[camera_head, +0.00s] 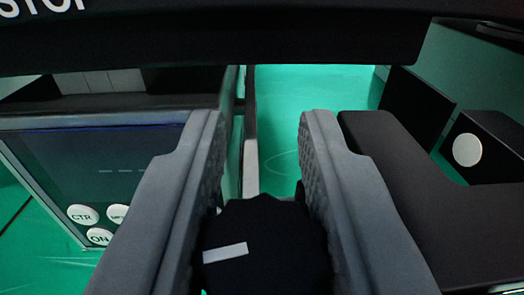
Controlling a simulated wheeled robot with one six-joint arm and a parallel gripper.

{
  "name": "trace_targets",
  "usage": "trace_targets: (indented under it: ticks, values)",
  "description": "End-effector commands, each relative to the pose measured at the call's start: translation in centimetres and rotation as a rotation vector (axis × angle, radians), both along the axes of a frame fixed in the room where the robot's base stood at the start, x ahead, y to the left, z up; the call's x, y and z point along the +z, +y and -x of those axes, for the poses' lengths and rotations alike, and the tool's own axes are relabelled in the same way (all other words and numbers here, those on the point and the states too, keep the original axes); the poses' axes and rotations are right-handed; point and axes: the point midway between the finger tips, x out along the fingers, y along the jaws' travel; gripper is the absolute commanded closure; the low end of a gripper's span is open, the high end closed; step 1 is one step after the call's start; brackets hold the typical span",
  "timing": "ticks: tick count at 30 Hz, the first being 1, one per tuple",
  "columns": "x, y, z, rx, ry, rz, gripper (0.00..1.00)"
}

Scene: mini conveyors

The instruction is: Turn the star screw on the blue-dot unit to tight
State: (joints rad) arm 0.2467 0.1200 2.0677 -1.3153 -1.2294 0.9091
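The star screw (265,250) is a black knob with a notched rim and a white bar mark on its top. The mark lies nearly level, its right end slightly raised. My gripper (258,125) has two grey fingers with textured inner faces, one on each side of the knob. The knob fills the space between them with no clear gap, and the fingers look shut on it. The knob's lower part is cut off by the picture's bottom edge. No blue dot is visible, so I cannot tell which unit this is.
At left is a panel with a dark display (95,160) showing dashes and round white buttons (83,214) marked CTR and ON. A black bar with white lettering crosses the top. At right stand a dark block (430,210) and a black box with a white disc (467,150). Green floor (310,90) shows beyond.

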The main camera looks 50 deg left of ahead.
Motion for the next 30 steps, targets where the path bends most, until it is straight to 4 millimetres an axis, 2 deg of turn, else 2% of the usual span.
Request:
trace_targets:
  ticks: [13,30]
  values:
    - [0.04,-0.03,-0.05,-0.077,0.001,-0.001,0.99]
    - [0.0,-0.64,-0.53,-0.493,0.002,-0.001,0.99]
